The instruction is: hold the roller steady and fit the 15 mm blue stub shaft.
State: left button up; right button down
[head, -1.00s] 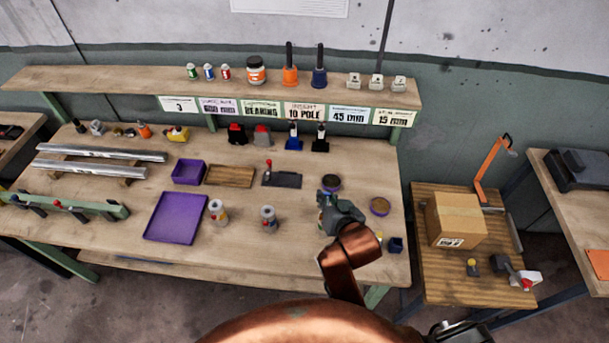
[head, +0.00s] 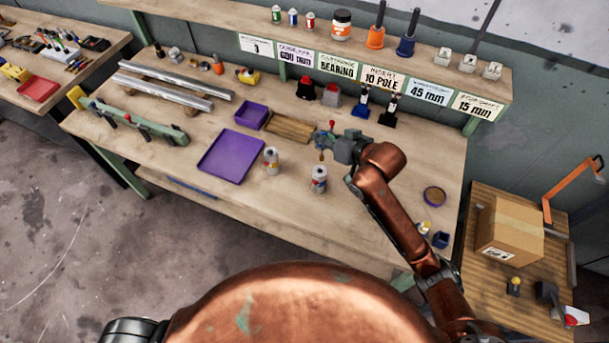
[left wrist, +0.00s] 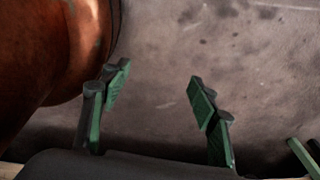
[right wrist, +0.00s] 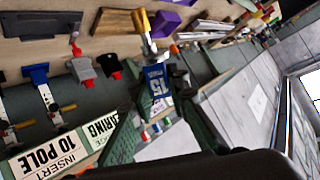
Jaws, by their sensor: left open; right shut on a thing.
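My right gripper (right wrist: 160,115) is shut on the blue stub shaft (right wrist: 157,85), marked 15 in the right wrist view. A bright metal and golden end sticks out past the fingers. In the head view this gripper (head: 330,146) is above the middle of the bench, right of the wooden board, and the shaft looks small there. Two long silver rollers (head: 168,85) lie on wooden rests at the bench's left, well apart from the shaft. My left gripper (left wrist: 158,95) is open and empty over the grey floor. It does not show in the head view.
A green fixture (head: 135,121) stands along the bench's left front. A purple tray (head: 231,157), a smaller purple bin (head: 251,115) and two cans (head: 271,160) (head: 318,178) occupy the middle. A labelled shelf (head: 440,72) runs behind. The front right bench top is mostly clear.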

pick_arm(q)
jog(key=w+d+r+m+t+h, duration=0.1)
jog(key=w+d+r+m+t, duration=0.15)
jog(key=w+r+m, duration=0.75)
jog(key=w+d+r+m+t+h, duration=0.15)
jog(key=w+r+m+t, duration=0.35)
jog(key=w, duration=0.8)
jog(key=w+d+r+m+t+h, duration=0.1)
jog(key=w+d+r+m+h, duration=0.15)
jog(key=d+r+m, duration=0.6)
jog(key=w+d+r+m+t+h, duration=0.15)
jog(key=w+d+r+m, duration=0.35)
jog(key=r, duration=0.7)
jog(key=d+r+m+h, duration=0.3)
jog(key=d+r+m, duration=0.2)
jog(key=r+m, duration=0.45)
pick_arm(e)
jog(key=shift+r, duration=0.1)
pick_arm(q)
jog(key=m+t+h, duration=0.1)
jog(key=t+h, duration=0.1)
jog(key=t, duration=0.1)
send_near(315, 179)
jog(key=shift+s+d+r+y, duration=0.1)
jog(key=shift+d+r+y, duration=0.05)
jog(key=shift+r+y, duration=0.1)
jog(key=shift+x, duration=0.8)
jog(key=x, duration=1.1)
jog(key=shift+f, duration=0.1)
